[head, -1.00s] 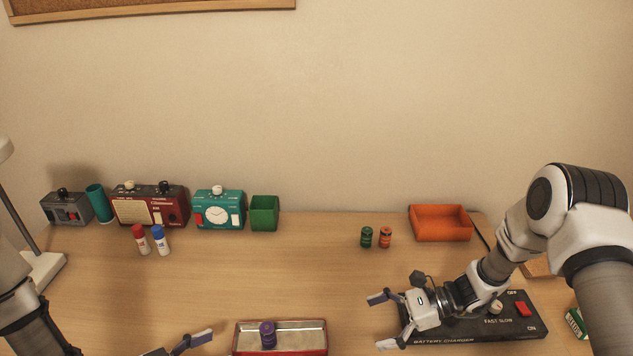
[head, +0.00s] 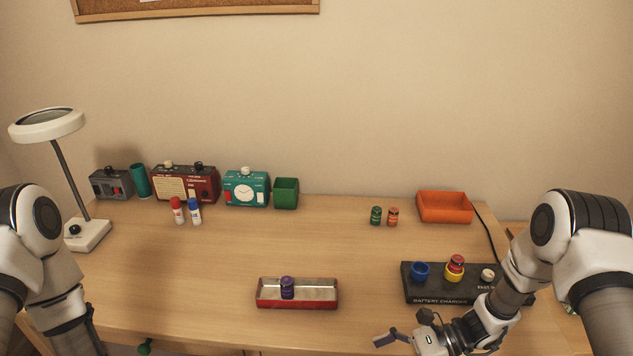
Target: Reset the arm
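My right arm reaches in from the right. Its gripper (head: 386,340) is at the bottom edge, in front of the black battery charger (head: 430,291). One finger shows, spread out to the left with nothing against it; the other is cut off by the frame. My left arm (head: 62,305) is folded at the left edge, and its gripper is out of view. The charger has a blue holder (head: 420,272) and a yellow holder (head: 454,275) with a red battery (head: 456,262) standing in it. The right arm hides the charger's right part.
A red tray (head: 318,304) holds a purple battery (head: 287,287). Green (head: 376,216) and orange (head: 393,217) batteries stand near an orange bin (head: 444,207). Radios, a teal clock (head: 246,189), a green box (head: 286,193) and a lamp (head: 88,235) line the back left. The desk's middle is clear.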

